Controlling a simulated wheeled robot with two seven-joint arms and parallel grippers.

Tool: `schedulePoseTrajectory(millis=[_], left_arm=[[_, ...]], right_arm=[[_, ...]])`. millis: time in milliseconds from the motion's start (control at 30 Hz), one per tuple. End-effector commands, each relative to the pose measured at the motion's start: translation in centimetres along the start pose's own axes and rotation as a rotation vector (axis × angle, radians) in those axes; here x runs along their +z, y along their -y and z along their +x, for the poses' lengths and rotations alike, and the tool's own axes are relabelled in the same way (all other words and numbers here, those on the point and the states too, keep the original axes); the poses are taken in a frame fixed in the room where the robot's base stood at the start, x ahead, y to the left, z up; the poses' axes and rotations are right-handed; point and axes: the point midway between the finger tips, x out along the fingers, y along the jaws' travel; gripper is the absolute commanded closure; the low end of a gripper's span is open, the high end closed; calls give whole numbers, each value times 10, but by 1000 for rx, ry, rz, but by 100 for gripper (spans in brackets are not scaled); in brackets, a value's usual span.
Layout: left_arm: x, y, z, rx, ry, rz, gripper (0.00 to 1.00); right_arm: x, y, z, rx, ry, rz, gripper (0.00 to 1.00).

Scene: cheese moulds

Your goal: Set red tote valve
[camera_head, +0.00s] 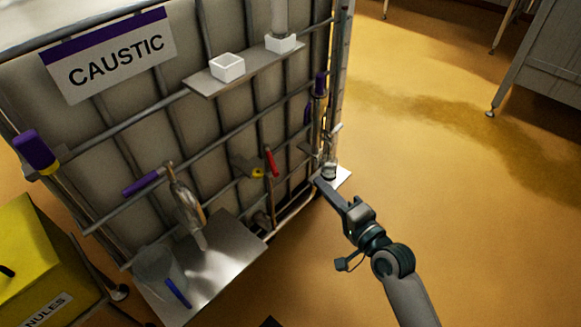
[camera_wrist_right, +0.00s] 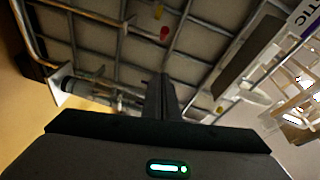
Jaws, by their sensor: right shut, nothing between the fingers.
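A red valve handle (camera_head: 271,163) hangs on the front of the caged tote (camera_head: 225,120), near its lower right. It stands roughly upright, tilted slightly. A yellow part (camera_head: 257,172) sits just left of its lower end. In the right wrist view the red handle (camera_wrist_right: 164,33) shows beyond the fingers, near the yellow part (camera_wrist_right: 158,11). My right gripper (camera_head: 318,182) is to the right of the handle, by the tote's right corner, apart from the handle. Its fingers (camera_wrist_right: 160,92) are shut and empty. My left gripper is not in view.
A shelf (camera_head: 203,84) with white cups juts from the cage above. Below, a metal tray (camera_head: 225,243) holds a clear jug (camera_head: 158,272). Purple-handled tools hang on the bars. A yellow bin (camera_head: 35,255) stands at left.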

Motion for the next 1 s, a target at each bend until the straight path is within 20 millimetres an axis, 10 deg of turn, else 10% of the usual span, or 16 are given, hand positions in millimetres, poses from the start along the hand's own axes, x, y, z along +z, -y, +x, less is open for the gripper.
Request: schedulePoseTrajectory(millis=[567,1000], left_arm=[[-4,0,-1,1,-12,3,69],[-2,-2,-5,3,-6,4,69]], right_arm=[[0,0,12,-2,0,2,100],[0,1,78,-3,0,2,100]])
